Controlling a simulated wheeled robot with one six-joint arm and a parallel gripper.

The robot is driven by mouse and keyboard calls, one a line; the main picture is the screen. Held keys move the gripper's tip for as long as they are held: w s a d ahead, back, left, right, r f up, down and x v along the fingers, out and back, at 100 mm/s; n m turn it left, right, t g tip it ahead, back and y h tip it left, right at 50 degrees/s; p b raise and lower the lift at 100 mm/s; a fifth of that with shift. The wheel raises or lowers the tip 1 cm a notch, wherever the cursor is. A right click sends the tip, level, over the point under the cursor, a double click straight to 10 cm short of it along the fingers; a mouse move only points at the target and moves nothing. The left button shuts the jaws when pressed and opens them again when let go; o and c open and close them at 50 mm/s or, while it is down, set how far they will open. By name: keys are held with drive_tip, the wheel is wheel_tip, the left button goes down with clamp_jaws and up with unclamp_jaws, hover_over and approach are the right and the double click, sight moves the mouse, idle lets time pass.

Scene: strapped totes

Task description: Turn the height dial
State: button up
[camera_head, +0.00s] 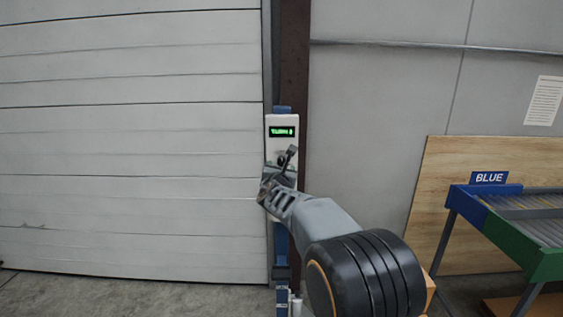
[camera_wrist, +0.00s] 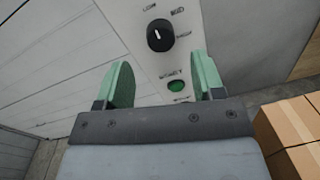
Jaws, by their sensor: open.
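The height dial (camera_wrist: 160,35) is a round black knob with a white pointer line on a pale panel. In the wrist view, labels stand around it; one reads MID, the others are hard to read. My gripper (camera_wrist: 160,75) is open, with two green fingers apart. The dial lies beyond the fingertips, between their lines, and is not held. A green button (camera_wrist: 176,87) shows below the dial, between the fingers. In the head view, the white control box (camera_head: 282,122) with a lit green display is on a post, and my gripper (camera_head: 285,158) is in front of its lower part.
A large pale shutter door (camera_head: 130,150) fills the left. A conveyor with a BLUE sign (camera_head: 489,178) and a wooden board (camera_head: 430,200) stand at the right. Cardboard boxes (camera_wrist: 290,125) lie at the right of the wrist view.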

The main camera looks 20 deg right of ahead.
sight(282, 163)
drive_tip(key=shift+p+x, duration=0.6)
drive_tip(key=shift+x, duration=2)
drive_tip(key=shift+c, duration=0.3)
drive_tip(key=c, duration=0.9)
drive_tip(key=shift+o, duration=0.2)
drive_tip(key=shift+f, duration=0.1)
